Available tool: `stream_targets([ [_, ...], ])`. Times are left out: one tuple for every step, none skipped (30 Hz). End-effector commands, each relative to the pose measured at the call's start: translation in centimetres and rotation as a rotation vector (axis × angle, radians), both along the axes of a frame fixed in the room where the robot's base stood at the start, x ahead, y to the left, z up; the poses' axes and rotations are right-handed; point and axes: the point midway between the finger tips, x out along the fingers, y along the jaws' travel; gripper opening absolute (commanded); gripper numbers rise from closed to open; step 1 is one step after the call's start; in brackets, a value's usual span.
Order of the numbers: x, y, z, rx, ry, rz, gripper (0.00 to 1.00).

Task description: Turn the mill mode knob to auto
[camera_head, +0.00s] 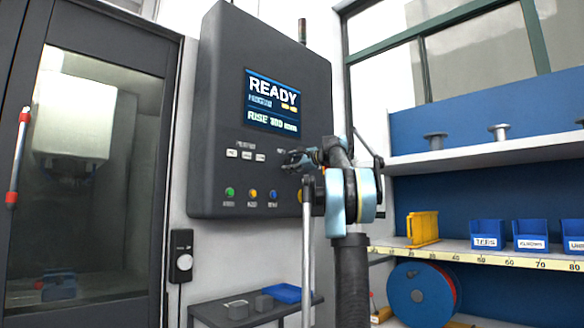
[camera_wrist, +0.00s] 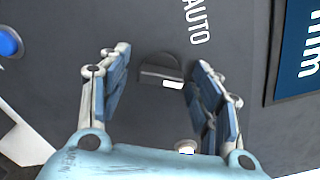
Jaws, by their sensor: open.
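The mill mode knob (camera_wrist: 158,68) is a dark, rounded knob on the dark control panel (camera_head: 225,100). A white mark shows at its lower right in the wrist view. The word AUTO (camera_wrist: 197,22) is printed above and to the right of it there. My gripper (camera_wrist: 162,62) is open, with one finger on each side of the knob; I cannot tell whether either finger touches it. In the head view my gripper (camera_head: 290,160) is in front of the panel's right half, below the screen, and hides the knob.
The panel's screen (camera_head: 272,101) reads READY. White buttons (camera_head: 246,155) sit left of my gripper, with green (camera_head: 229,192), yellow and blue (camera_head: 273,194) buttons below. A grey table (camera_head: 215,312) stands below.

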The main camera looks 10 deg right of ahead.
Motion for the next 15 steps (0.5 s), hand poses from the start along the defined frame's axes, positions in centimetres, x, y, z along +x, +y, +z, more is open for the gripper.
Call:
stream_targets([
  [0.04,0.05,0.0,0.0,0.0,0.0,0.58],
  [0.06,0.05,0.0,0.0,0.0,0.0,0.58],
  [0.05,0.05,0.0,0.0,0.0,0.0,0.58],
  [0.05,0.05,0.0,0.0,0.0,0.0,0.58],
  [0.05,0.04,0.0,0.0,0.0,0.0,0.58],
  [0.05,0.04,-0.01,0.0,0.0,0.0,0.58],
  [0.04,0.03,0.0,0.0,0.0,0.0,0.58],
  [0.04,0.03,0.0,0.0,0.0,0.0,0.54],
  [0.04,0.03,-0.01,0.0,0.0,0.0,0.45],
  [0.03,0.03,-0.01,0.0,0.0,0.0,0.38],
  [0.03,0.02,0.0,0.0,0.0,0.0,0.31],
  [0.03,0.02,0.0,0.0,0.0,0.0,0.22],
  [0.03,0.02,-0.01,0.0,0.0,0.0,0.15],
  [0.03,0.03,-0.01,0.0,0.0,0.0,0.14],
  [0.03,0.03,-0.01,0.0,0.0,0.0,0.14],
])
